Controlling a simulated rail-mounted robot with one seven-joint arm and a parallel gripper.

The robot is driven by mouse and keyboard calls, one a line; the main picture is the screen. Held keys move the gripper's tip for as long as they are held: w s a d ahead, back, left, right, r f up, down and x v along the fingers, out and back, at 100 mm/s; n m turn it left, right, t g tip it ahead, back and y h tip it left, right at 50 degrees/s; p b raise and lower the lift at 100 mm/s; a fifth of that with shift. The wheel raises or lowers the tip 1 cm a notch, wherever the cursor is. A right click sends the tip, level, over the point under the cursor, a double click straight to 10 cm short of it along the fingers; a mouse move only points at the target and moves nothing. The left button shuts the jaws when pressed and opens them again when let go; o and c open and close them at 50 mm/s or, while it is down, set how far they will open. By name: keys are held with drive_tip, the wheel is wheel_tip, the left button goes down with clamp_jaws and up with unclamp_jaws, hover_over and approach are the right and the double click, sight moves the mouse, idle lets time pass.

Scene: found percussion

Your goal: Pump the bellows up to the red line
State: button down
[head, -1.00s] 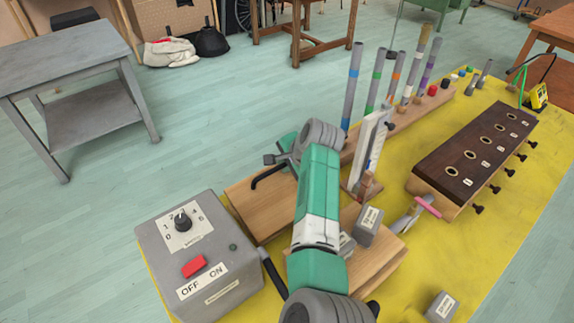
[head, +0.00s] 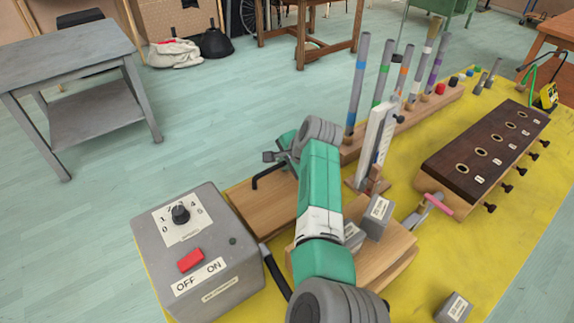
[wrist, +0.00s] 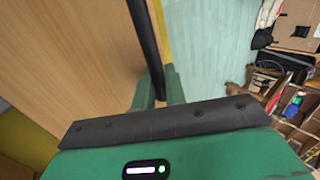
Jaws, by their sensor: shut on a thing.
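The bellows (head: 390,243) is a wooden board-topped body at the lower middle, partly behind my arm, with grey labelled weights (head: 378,212) on top. A flat wooden board (head: 250,205) lies to its left, with a bent black handle (head: 268,173) over it. My gripper (wrist: 160,88) is shut on the black handle, which runs between its green fingers in the wrist view (wrist: 146,40). In the head view my wrist mostly hides the fingers. A white upright gauge (head: 378,140) stands behind the bellows. I cannot make out its red line.
A grey control box (head: 200,250) with a dial and red switch stands close at the left. Upright pipes (head: 357,80) stand behind, and a dark slotted block (head: 487,150) lies right. A loose weight (head: 454,307) sits at front right on the yellow table (head: 525,180).

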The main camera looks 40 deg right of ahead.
sight(291, 179)
drive_tip(key=shift+p, duration=0.35)
drive_tip(key=p+v, duration=0.1)
drive_tip(key=p, duration=0.2)
drive_tip(key=shift+r, duration=0.45)
drive_tip(key=shift+s+p, duration=0.15)
drive_tip(key=shift+p, duration=0.25)
drive_tip(key=shift+s+r+p, duration=0.2)
drive_tip(key=shift+r+p, duration=0.25)
drive_tip(key=shift+p, duration=0.3)
drive_tip(key=p+v, duration=0.1)
drive_tip(key=p, duration=0.2)
drive_tip(key=shift+s+a+r, duration=0.1)
drive_tip(key=shift+s+r, duration=0.15)
drive_tip(key=shift+s, duration=0.15)
drive_tip(key=shift+f, duration=0.1)
